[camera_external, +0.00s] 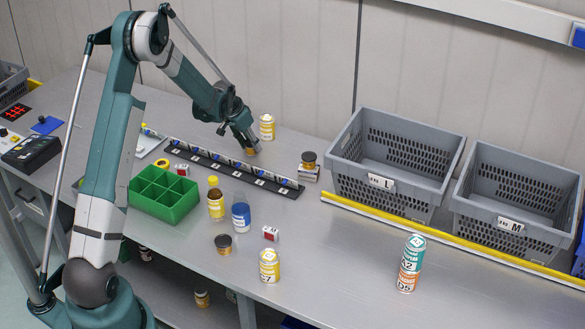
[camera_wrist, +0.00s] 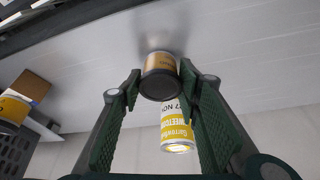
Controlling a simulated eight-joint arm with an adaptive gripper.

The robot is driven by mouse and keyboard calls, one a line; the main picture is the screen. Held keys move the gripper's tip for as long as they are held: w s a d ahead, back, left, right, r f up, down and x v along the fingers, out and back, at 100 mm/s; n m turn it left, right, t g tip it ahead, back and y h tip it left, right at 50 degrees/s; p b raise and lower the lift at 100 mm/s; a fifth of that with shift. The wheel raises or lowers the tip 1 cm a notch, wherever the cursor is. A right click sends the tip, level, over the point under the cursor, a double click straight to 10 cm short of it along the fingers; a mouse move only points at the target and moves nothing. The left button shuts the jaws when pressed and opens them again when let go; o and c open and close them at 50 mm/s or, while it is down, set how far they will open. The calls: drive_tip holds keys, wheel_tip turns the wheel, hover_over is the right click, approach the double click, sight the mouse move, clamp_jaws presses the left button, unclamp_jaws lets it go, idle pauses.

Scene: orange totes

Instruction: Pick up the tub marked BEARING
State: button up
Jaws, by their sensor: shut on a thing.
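A small tub with a black lid and an orange-tan label (camera_wrist: 160,64) is between the fingers of my gripper (camera_wrist: 158,88) in the wrist view. Its lid faces the camera and I cannot read its label. In the external view my gripper (camera_external: 251,147) is low over the back of the bench, with the tub (camera_external: 251,152) at its tips. I cannot tell whether the tub touches the bench. Two similar dark-lidded tubs show: one (camera_external: 309,158) on a small box at right, one (camera_external: 223,244) on the bench in front. Their markings are unreadable.
A yellow-and-white can (camera_external: 267,127) stands just behind my gripper. A black rail with a row of items (camera_external: 230,165) lies in front of it. A green divided tray (camera_external: 165,192), bottles and cans stand nearer. Grey totes L (camera_external: 381,182) and M (camera_external: 510,225) are at right.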

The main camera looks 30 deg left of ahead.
drive_tip(key=shift+r, duration=4.85)
